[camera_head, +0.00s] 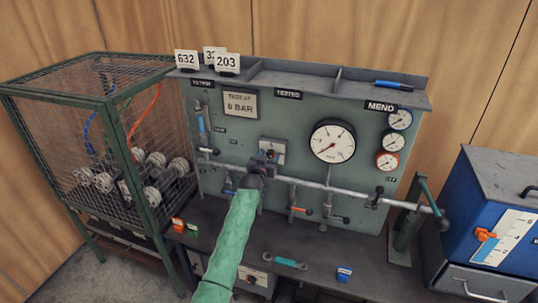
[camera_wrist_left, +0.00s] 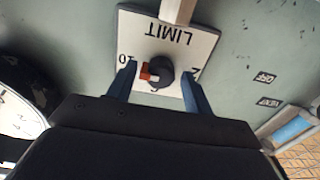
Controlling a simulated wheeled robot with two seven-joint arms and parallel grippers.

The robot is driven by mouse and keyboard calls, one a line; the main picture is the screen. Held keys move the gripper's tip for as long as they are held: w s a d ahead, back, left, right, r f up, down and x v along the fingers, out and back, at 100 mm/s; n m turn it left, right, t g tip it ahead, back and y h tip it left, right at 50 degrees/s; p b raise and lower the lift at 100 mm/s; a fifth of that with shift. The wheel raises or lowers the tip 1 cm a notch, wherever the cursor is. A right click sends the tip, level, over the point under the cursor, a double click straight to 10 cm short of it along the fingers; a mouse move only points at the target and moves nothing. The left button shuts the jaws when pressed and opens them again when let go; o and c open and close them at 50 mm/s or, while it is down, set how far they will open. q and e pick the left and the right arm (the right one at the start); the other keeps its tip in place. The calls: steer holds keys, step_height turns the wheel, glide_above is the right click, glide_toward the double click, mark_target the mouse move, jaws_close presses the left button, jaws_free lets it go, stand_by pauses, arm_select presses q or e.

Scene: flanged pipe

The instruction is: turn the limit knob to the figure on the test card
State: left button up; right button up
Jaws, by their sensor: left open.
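The test card (camera_head: 240,103) on the panel reads "TEST AT 6 BAR", in small print. The limit plate (camera_head: 278,147) is below and to its right; the knob is hidden behind my gripper there. In the left wrist view the white plate (camera_wrist_left: 207,42) shows upside down, with "LIMIT", a 10 at left and a 2 at right. The dark round limit knob (camera_wrist_left: 163,70) has an orange pointer directed left, close to the 10 side. My left gripper (camera_head: 264,163) is at the plate. Its blue fingers (camera_wrist_left: 160,76) are open on either side of the knob, apparently clear of it.
A horizontal pipe with valves (camera_head: 325,186) runs below the plate. A large gauge (camera_head: 332,141) is to its right. A mesh cage (camera_head: 95,145) stands left, and a blue cabinet (camera_head: 492,205) right. Small blocks and a teal-handled tool (camera_head: 290,263) lie on the bench.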

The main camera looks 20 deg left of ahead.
arm_select(q)
steer(key=shift+w, duration=0.1)
steer(key=c, duration=1)
steer(key=shift+o, duration=0.2)
